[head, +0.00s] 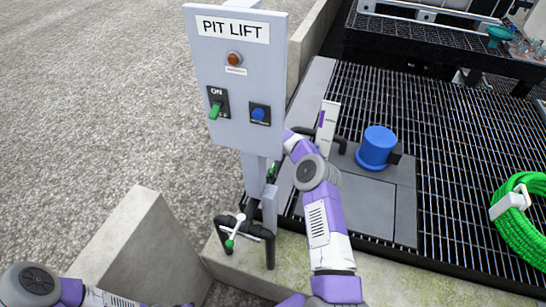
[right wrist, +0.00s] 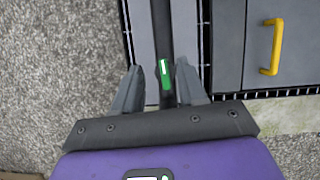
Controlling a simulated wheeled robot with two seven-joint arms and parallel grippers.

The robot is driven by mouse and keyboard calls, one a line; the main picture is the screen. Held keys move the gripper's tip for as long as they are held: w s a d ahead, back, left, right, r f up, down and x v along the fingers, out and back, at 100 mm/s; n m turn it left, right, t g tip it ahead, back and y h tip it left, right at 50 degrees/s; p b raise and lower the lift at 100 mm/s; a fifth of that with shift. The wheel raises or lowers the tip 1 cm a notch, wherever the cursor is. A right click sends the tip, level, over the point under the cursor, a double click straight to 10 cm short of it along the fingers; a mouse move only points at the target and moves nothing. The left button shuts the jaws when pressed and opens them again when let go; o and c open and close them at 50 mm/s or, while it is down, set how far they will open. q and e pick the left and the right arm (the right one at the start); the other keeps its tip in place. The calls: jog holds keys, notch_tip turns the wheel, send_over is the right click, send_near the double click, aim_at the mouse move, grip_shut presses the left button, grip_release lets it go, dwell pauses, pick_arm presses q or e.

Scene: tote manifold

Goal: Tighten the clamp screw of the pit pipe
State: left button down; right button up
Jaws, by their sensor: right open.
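A dark pipe (head: 262,232) stands at the foot of the PIT LIFT post, with a white bar with a green end (head: 236,232) on it. Another small green part (head: 271,171) shows beside the post. In the right wrist view a dark upright pipe (right wrist: 162,25) runs down between my fingers, and a green grip (right wrist: 165,74) lies there. My right gripper (right wrist: 160,80) is open, with its fingers on either side of the green grip, not closed on it. My left gripper is out of view; only part of the arm shows.
The grey PIT LIFT panel (head: 236,85) carries a green switch, a blue knob and an orange lamp. A concrete block (head: 140,245) stands at the left. Behind are a blue cap (head: 377,147), dark grating (head: 455,170) and a green hose coil (head: 520,225). A yellow handle (right wrist: 273,47) sits right of my gripper.

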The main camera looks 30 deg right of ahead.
jog(key=shift+r, duration=0.85)
